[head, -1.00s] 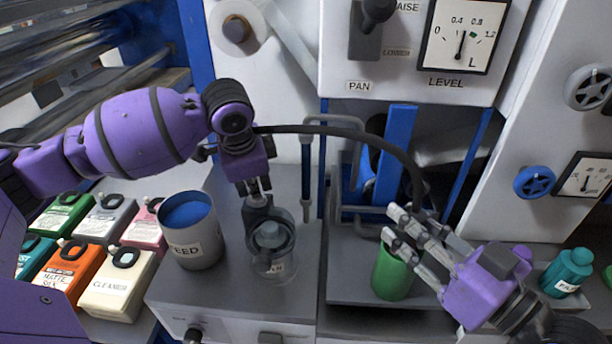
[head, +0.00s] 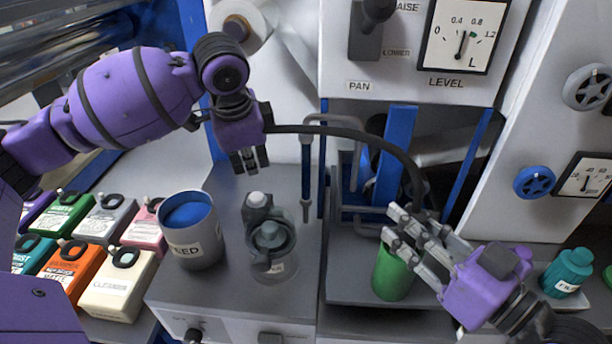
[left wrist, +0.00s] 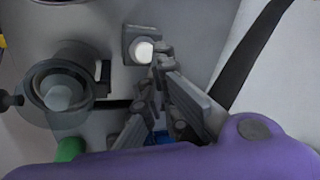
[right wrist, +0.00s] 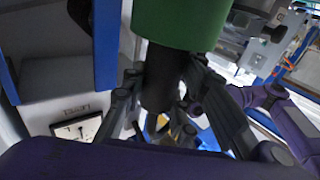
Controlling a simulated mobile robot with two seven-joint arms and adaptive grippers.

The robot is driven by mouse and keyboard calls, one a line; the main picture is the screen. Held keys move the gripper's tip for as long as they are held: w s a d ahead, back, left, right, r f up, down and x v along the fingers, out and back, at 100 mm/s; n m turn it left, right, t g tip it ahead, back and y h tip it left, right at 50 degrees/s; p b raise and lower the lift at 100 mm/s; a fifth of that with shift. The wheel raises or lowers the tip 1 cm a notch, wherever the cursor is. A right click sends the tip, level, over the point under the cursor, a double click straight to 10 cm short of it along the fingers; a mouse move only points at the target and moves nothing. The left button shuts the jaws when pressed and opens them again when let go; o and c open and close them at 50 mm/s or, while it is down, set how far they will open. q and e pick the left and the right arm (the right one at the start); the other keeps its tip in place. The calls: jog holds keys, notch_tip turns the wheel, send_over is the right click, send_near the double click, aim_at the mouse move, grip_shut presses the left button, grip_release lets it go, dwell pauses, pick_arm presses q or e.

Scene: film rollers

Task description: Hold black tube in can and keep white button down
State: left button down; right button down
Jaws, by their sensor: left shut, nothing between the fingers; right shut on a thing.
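The black tube (head: 375,142) arches across to the right, and its end drops toward the green can (head: 393,272). My right gripper (head: 392,226) is shut on the tube at the can's mouth. In the right wrist view the tube (right wrist: 160,75) runs between the fingers and meets the green can (right wrist: 180,22); how deep it sits is hidden. The white button (head: 257,199) tops a small grey block behind a clear round pump jar (head: 270,250). My left gripper (head: 250,163) is shut and empty, above and apart from the button. The button also shows in the left wrist view (left wrist: 144,52).
A grey can with blue contents (head: 192,245) stands left of the jar. Several coloured bottles (head: 115,285) stand at the left. A teal bottle (head: 567,272) is at the right. The control panel with its level dial (head: 462,35) hangs above.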

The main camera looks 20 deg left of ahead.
pick_arm(q)
jog(key=v, duration=1.2)
pick_arm(e)
jog(key=c, duration=1.3)
grip_release()
jog(key=shift+s+d+f, duration=0.1)
jog(key=shift+s+d, duration=0.1)
jog(key=shift+d, duration=0.15)
jog(key=v, duration=1.1)
